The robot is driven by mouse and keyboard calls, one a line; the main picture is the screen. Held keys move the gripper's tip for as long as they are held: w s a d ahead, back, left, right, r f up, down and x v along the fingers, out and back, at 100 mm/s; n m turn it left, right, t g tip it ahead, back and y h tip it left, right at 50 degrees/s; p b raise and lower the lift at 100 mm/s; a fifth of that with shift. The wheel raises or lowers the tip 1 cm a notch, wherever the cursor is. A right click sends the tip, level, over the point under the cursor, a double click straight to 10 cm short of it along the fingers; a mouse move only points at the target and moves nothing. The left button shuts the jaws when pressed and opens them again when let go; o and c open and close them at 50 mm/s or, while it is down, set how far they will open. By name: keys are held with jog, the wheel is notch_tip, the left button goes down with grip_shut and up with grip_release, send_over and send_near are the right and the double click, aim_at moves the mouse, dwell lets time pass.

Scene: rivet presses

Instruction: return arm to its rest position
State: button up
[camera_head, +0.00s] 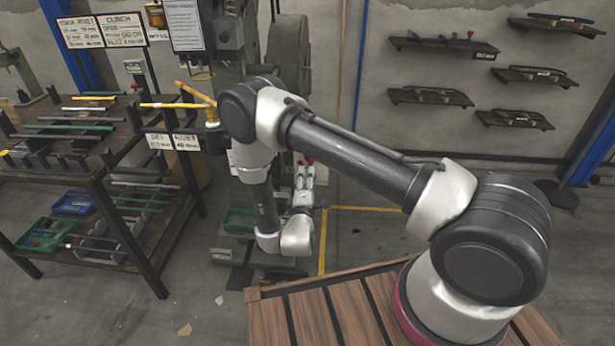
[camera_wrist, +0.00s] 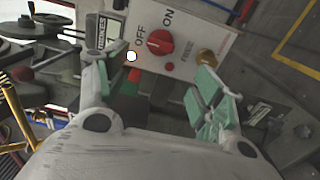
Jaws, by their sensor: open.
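My arm (camera_head: 350,150) reaches out from the lower right towards a grey-green press, bends down at the elbow and ends low in front of the machine. My gripper (camera_wrist: 155,75) is open and empty in the wrist view, its two green-padded fingers spread apart. Beyond the fingers is a light control panel (camera_wrist: 205,32) with a red rotary knob (camera_wrist: 160,42) between OFF and ON labels. The knob lies ahead of the gap between the fingers, and I see no contact. In the head view the gripper is small and its finger details are hard to make out.
A dark workbench (camera_head: 150,187) with rods and fixtures stands left of the arm. Green (camera_head: 45,234) and blue (camera_head: 73,203) bins sit on its lower shelf. The press column (camera_head: 230,65) rises behind the elbow. Wall shelves (camera_head: 430,96) hang behind at the right. Floor right of the press looks open.

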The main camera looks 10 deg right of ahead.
dwell(0.5)
jog(key=s+a+f+m+g+y, duration=0.25)
jog(key=s+f+g, duration=0.2)
jog(key=f, duration=0.25)
jog(key=s+a+f+m+g+y, duration=0.1)
jog(key=s+f+m+g, duration=0.2)
jog(key=f+g, duration=0.35)
jog(key=s+d+r+m+g+y, duration=0.15)
jog(key=s+r+g, duration=0.35)
jog(key=r, duration=0.8)
jog(key=s+d+r+m+g+y, duration=0.1)
jog(key=s+d+r+m+g, duration=0.15)
jog(key=s+r, duration=0.7)
jog(key=s+d+r+m+t, duration=0.1)
jog(key=s+d+r+t, duration=0.1)
jog(key=d+r, duration=0.4)
jog(key=s+d+r+m+t, duration=0.1)
jog(key=s+d+r, duration=0.4)
jog(key=r, duration=0.9)
jog(key=s+d+r+m+t, duration=0.2)
jog(key=s+d+r+m, duration=0.1)
jog(key=d+r, duration=0.4)
notch_tip(320, 180, up, 4)
jog(key=shift+s+d+f+t, duration=0.2)
jog(key=shift+s+t, duration=0.15)
jog(key=shift+s, duration=0.2)
